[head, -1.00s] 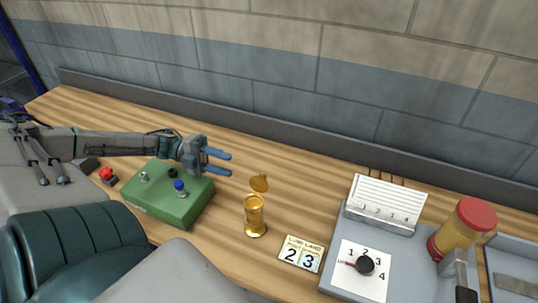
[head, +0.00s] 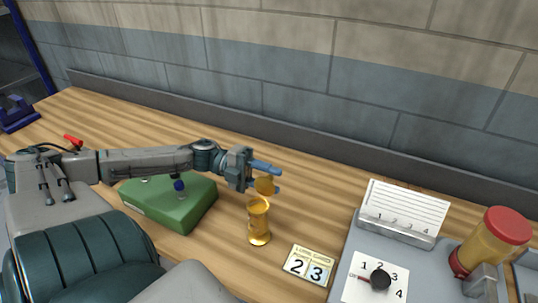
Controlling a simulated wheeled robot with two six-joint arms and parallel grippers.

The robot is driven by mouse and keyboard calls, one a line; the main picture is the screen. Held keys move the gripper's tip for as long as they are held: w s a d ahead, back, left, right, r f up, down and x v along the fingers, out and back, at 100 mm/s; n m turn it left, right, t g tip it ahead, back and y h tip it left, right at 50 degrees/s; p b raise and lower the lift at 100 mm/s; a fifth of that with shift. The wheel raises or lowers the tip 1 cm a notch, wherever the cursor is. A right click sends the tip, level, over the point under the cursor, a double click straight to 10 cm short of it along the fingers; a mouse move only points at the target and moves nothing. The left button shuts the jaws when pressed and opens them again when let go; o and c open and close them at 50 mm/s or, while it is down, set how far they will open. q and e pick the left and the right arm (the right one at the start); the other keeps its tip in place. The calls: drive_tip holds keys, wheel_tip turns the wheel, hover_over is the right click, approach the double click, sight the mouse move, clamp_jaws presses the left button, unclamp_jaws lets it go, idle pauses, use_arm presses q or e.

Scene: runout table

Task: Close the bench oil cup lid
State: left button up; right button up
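The brass oil cup (head: 258,228) stands upright on the wooden bench in the head view. Its round lid (head: 265,185) is open, raised above the back of the cup's rim. My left gripper (head: 266,177) comes in from the left, level with the lid, its blue fingers spread apart. The lid overlaps the lower finger in the picture; I cannot tell whether they touch. My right gripper is not in view.
A green box (head: 170,205) with knobs sits left of the cup, below my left arm. A number card (head: 308,266) lies to the right. Beyond it are a grey panel with a dial (head: 380,279), a white card holder (head: 403,212) and a red-capped jar (head: 490,243). A wall runs behind.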

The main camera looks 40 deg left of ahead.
use_arm(q)
drive_tip(key=shift+c, duration=0.2)
clamp_jaws()
